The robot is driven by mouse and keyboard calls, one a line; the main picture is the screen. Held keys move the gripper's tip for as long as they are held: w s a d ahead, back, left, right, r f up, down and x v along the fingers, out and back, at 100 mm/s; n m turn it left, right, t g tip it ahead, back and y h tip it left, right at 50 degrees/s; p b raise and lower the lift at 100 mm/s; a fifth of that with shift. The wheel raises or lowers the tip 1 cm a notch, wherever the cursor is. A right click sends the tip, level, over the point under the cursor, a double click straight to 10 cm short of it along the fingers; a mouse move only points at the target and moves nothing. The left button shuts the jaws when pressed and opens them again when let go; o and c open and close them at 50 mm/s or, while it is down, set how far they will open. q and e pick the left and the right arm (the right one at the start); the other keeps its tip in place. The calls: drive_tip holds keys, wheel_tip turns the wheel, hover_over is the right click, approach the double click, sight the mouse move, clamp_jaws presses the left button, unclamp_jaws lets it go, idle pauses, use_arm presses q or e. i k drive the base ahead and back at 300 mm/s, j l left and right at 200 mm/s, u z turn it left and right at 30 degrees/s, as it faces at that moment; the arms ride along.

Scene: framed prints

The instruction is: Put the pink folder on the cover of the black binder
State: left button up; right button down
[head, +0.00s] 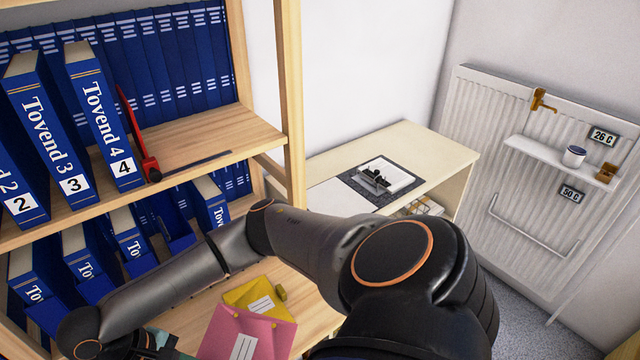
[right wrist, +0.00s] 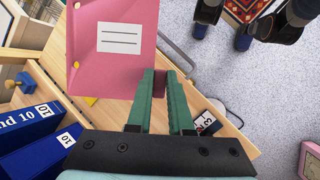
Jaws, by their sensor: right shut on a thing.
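The pink folder (head: 248,338) has a white label and shows at the bottom of the head view, overlapping a yellow folder (head: 262,297). In the right wrist view the pink folder (right wrist: 88,62) spreads out ahead of my right gripper (right wrist: 161,82), whose green fingers are shut on its edge. In the head view only a teal bit of that gripper (head: 155,341) shows at the bottom edge. What looks like the black binder (head: 362,190) lies open on the pale cabinet top, with white paper and a metal clip mechanism on it. My left gripper is not in view.
A wooden shelf (head: 200,140) with blue binders and a red object (head: 148,165) stands at left. The pale cabinet (head: 435,150) stands behind my arm. A white radiator (head: 490,120) with a small ledge is at right. Wrist view: blue binders (right wrist: 25,125) at lower left.

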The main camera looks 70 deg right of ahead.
sight(335, 202)
drive_tip(key=k+l, duration=0.15)
drive_tip(key=l, duration=0.2)
drive_tip(key=k+l, duration=0.1)
drive_tip(key=l, duration=0.25)
drive_tip(key=k+l, duration=0.15)
drive_tip(key=l, duration=0.2)
drive_tip(key=k+l, duration=0.15)
drive_tip(key=l, duration=0.25)
drive_tip(key=k+l, duration=0.1)
drive_tip(key=l, duration=0.25)
drive_tip(key=k+l, duration=0.15)
drive_tip(key=l, duration=0.2)
drive_tip(key=k+l, duration=0.15)
drive_tip(key=l, duration=0.2)
drive_tip(key=k+l, duration=0.1)
drive_tip(key=l, duration=0.25)
drive_tip(key=i, duration=0.5)
